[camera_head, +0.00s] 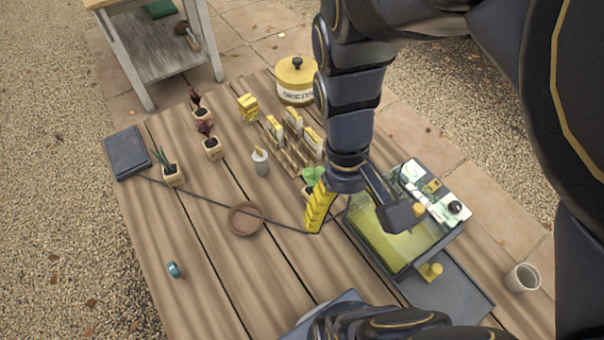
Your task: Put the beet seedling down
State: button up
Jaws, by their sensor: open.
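Two small pots with dark red-leaved seedlings, which look like beet, stand upright on the wooden table: the far beet seedling (199,106) and the nearer beet seedling (210,142). My gripper (357,222) is well to the right of both, at the left side of the clear-sided tray. It is open, with one yellow ribbed finger on the left and a dark finger on the right. No seedling shows between the fingers. A green-leaved seedling (313,177) is just behind the yellow finger, and its pot is mostly hidden.
A terracotta saucer (246,218) lies mid-table beside a thin dark line. A seeds tin (296,82), packet rack (287,157) and white bottle (261,161) stand behind. The yellow-green tray (392,246) and cup (522,278) are right. The left front is mostly clear around a blue ring (174,269).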

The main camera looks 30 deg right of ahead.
jog(key=shift+o, duration=0.6)
jog(key=a+r+n+t, duration=0.1)
jog(key=a+r+n, duration=0.2)
jog(key=a, duration=0.4)
jog(key=shift+s+h, duration=0.2)
jog(key=shift+h, duration=0.1)
jog(key=shift+s+a+n, duration=0.15)
jog(key=shift+a+n, duration=0.25)
